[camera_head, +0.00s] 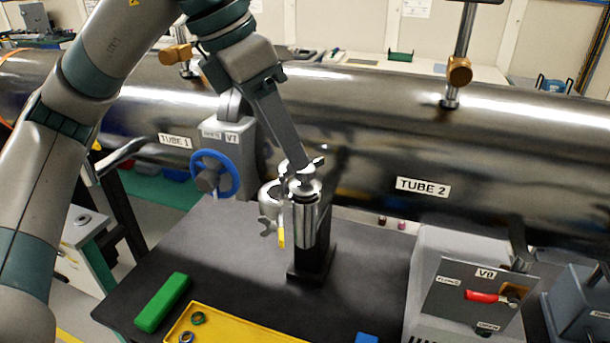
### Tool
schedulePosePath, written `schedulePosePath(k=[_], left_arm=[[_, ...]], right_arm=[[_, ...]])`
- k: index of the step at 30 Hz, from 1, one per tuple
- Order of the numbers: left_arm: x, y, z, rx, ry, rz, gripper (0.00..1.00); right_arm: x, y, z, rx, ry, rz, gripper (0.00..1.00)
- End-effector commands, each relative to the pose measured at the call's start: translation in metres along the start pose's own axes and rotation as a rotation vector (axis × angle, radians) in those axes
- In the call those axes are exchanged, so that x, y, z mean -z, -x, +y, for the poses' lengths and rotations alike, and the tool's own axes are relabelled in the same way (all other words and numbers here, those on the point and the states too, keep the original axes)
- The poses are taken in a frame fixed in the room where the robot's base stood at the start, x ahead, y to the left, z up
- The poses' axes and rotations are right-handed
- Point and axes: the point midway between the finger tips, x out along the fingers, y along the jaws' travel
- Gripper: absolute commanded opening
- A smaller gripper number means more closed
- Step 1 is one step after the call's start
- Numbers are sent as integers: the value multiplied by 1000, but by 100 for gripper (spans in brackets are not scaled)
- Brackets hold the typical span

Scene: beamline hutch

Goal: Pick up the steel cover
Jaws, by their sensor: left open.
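My left gripper (299,178) comes down from the upper left. It is open, with its fingertips at the top of a short upright steel cylinder (308,228). A round steel piece at the cylinder's top, which looks like the steel cover (306,194), is partly hidden by the fingers. I cannot tell whether they touch it. A clamp with a wing nut (267,227) hangs beside the cylinder on its left, and a yellow strip (281,236) hangs near it. A black post (314,262) stands behind the cylinder on the dark bench. My right gripper is not in view.
A large steel tube (380,140) runs across behind the bench (235,248). A blue handwheel (232,176) is left of the gripper. A green block (163,301) and yellow tray (232,335) lie in front. The V0 box (450,304) stands at right.

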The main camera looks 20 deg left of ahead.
Motion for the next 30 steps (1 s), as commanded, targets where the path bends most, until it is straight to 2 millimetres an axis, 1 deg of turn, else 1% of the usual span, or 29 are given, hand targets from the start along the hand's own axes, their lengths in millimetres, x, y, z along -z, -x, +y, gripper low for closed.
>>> schedulePosePath(k=[5, 8, 14, 18, 21, 30], left_arm=[[-1, -1, 0, 0, 0, 1, 46], [-2, -6, 0, 0, 0, 3, 46], [-6, -26, -2, 2, 0, 4, 46], [-6, -43, -2, 1, 0, 3, 46], [-5, -50, -2, 1, 0, 1, 46], [-5, -52, -2, 0, 0, 0, 46]], right_arm=[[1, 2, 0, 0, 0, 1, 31], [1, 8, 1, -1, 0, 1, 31], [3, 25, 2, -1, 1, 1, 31], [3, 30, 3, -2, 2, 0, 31], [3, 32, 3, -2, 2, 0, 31], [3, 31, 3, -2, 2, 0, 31]])
